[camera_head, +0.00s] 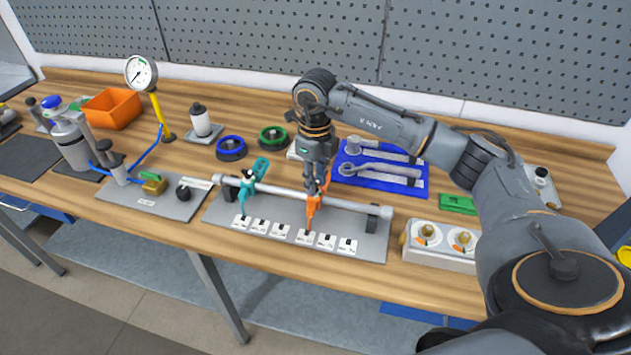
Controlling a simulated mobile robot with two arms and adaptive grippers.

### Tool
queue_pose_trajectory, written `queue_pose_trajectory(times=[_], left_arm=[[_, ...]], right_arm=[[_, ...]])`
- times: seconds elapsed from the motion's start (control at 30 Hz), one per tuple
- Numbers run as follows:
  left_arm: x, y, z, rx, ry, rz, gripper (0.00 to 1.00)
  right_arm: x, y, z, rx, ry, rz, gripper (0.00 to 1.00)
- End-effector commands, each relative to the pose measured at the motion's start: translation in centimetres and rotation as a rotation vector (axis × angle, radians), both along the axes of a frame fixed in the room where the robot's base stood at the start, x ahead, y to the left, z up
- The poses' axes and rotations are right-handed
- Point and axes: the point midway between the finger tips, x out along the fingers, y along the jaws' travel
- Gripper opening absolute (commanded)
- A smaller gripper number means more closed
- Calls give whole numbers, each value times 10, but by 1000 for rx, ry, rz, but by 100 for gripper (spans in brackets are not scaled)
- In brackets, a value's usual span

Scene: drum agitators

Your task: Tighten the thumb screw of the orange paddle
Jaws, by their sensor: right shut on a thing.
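The orange paddle (311,208) hangs on a light grey horizontal rod (345,205) over a grey base plate (376,248). My right gripper (318,190) points down at the top of the orange paddle and is shut there, apparently on its thumb screw. The screw itself is hidden by the fingers. A teal paddle (247,186) is on the same rod to the left, its green top sticking up. White labels (305,237) line the front of the base plate below the paddles. My left gripper is not in view.
A blue mat with grey tools (384,170) lies behind the rod at right. A box with two dials (440,245) stands right of the plate. Blue (231,148) and green (273,137) ringed discs lie behind. A gauge (141,73) and orange bin (111,108) stand at left.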

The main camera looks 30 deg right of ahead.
Motion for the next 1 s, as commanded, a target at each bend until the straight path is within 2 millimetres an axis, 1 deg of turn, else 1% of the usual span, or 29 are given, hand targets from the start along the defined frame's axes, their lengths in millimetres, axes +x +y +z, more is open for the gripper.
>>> queue_pose_trajectory(times=[0.1,0.33,0.83,0.87,0.9,0.97,1.0], left_arm=[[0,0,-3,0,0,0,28],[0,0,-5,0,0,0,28],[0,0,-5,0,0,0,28],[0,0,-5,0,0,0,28],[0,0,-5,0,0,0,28],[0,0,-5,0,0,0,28],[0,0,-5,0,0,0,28]], right_arm=[[2,-1,3,-1,-8,-62,0],[2,-1,4,-1,-10,-130,0],[3,-2,5,0,-13,-149,0],[3,-2,5,0,-13,-149,31],[3,-2,5,1,-13,-149,39],[3,-2,5,0,-12,-149,51],[2,-1,4,0,-10,-148,52]])
